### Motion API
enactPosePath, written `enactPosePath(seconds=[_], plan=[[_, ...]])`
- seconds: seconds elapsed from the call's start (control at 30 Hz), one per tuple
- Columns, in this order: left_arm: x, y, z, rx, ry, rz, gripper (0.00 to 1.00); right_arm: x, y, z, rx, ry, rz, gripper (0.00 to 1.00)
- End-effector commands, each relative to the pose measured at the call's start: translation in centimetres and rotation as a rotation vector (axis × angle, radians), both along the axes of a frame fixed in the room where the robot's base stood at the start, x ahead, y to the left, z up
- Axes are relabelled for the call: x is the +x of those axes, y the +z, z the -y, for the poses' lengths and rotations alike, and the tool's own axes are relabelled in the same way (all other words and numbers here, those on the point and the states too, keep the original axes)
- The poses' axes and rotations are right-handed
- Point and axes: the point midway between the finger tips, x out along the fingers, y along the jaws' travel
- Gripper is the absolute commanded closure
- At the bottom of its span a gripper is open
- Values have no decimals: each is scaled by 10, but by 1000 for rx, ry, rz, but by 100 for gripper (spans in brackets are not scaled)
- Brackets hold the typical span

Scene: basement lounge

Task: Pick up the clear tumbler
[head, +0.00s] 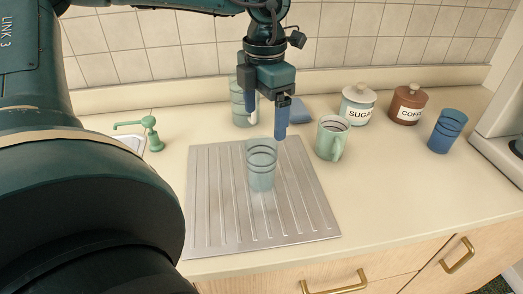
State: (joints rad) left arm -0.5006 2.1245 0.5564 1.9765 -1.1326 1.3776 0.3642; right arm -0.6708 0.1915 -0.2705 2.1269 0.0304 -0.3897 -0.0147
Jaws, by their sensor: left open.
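The clear tumbler (262,172) stands upright on the ribbed metal drainboard (215,215), with dark bands near its rim. My left gripper (266,125) points down from above, its two blue fingers apart and nothing between them. Its fingertips are just above and behind the tumbler's rim in the picture; I cannot tell the exact gap. My right gripper is not in view.
A pale green tumbler (238,104) stands behind my left gripper, partly hidden. A green mug (331,141) is right of the drainboard. Behind are a blue cloth or sponge (296,109), sugar (357,104) and coffee (407,105) canisters. A blue tumbler (446,131) stands right. The front right counter is clear.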

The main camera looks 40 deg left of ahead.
Motion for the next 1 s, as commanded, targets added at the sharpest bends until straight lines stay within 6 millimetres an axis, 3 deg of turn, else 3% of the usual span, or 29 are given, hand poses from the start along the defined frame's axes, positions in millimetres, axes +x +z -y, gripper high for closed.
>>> enactPosePath(seconds=[0.1,0.37,0.7,1.0], plan=[[-1,-21,0,-3,0,-5,14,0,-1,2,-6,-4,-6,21],[-1,-41,-1,-4,1,-3,14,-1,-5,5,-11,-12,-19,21],[-5,-84,-4,-3,2,-3,14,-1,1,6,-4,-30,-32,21],[-4,-89,-4,-3,2,1,14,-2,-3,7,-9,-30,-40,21]])
